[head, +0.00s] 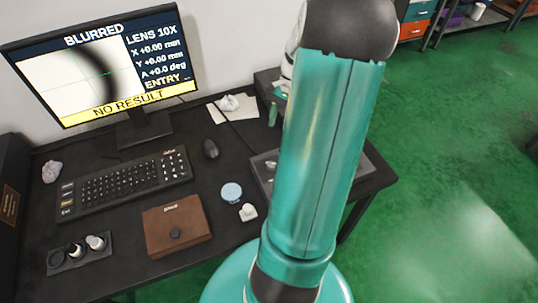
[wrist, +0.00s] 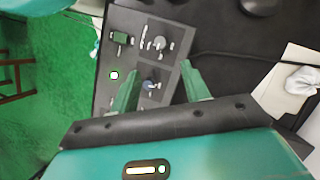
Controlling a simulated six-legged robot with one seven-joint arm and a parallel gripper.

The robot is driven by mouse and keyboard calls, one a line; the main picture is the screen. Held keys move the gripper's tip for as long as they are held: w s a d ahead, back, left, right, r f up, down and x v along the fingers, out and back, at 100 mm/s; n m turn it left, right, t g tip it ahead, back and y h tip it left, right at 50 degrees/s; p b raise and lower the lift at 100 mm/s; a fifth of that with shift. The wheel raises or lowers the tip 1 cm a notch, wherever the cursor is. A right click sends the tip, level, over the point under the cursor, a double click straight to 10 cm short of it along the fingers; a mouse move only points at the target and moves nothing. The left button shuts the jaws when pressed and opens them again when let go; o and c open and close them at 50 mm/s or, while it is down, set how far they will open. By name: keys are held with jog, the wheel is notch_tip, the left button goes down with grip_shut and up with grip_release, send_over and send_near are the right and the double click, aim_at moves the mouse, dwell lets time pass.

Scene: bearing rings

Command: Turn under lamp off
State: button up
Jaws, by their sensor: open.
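In the wrist view a dark control panel (wrist: 135,20) lies below my gripper (wrist: 160,80). It bears a lit white button with a green rim (wrist: 114,75), a switch (wrist: 120,38), a silver knob (wrist: 159,44) and a blue-grey knob (wrist: 151,85). The labels are too small to read, so I cannot tell which control belongs to the under lamp. My gripper is open, its two green fingers apart over the panel, with the blue-grey knob showing between them. In the head view my arm hides the gripper and most of the panel (head: 258,165).
A monitor (head: 105,60) reads "BLURRED" and "NO RESULT". A keyboard (head: 122,184), mouse (head: 210,148), brown case (head: 177,226), pale blue round item (head: 231,192) and tray of small parts (head: 80,256) are on the desk. Crumpled paper (wrist: 303,80) lies right of the panel.

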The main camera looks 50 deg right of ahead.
aim_at(271, 164)
jog(key=x, duration=1.4)
jog(key=shift+d, duration=0.1)
jog(key=c, duration=1)
